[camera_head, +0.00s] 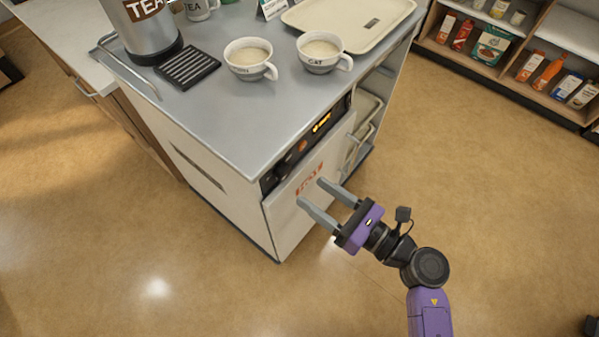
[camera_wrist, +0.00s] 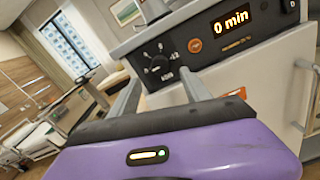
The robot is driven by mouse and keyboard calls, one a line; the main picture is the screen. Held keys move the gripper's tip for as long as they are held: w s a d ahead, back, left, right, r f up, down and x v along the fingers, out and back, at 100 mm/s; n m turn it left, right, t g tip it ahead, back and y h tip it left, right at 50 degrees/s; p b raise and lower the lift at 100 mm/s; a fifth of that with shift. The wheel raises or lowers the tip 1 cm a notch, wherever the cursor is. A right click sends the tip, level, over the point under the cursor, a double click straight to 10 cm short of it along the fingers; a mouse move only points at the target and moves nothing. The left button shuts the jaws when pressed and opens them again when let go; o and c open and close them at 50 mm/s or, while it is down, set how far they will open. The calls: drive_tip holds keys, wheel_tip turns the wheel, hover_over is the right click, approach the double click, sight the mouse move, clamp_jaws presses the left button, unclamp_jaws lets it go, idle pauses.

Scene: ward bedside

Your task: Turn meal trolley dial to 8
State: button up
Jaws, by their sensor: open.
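The meal trolley (camera_head: 225,115) has a black control panel along the top of its front. In the wrist view the dial (camera_wrist: 160,68) is a dark round knob with white marks around it, small and partly hard to read. A display (camera_wrist: 231,23) on the panel reads "0 min"; it also glows in the head view (camera_head: 321,122). My gripper (camera_head: 310,191) is open and empty in front of the trolley's white door, below the panel. In the wrist view its two grey fingers (camera_wrist: 158,84) point toward the dial, apparently apart from it.
An orange button (camera_wrist: 195,46) sits between dial and display. Two cups (camera_head: 250,60) (camera_head: 321,52), a drip grate (camera_head: 187,67), a tea urn (camera_head: 147,30) and a cream tray (camera_head: 350,20) are on the trolley top. A door handle (camera_wrist: 306,66) sticks out at right. Floor around is clear.

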sight(287, 173)
drive_tip(key=x, duration=0.7)
drive_tip(key=shift+w+a+p, duration=0.2)
drive_tip(key=shift+a+p, duration=0.05)
drive_tip(key=shift+p, duration=0.05)
clamp_jaws()
drive_tip(key=shift+r, duration=0.1)
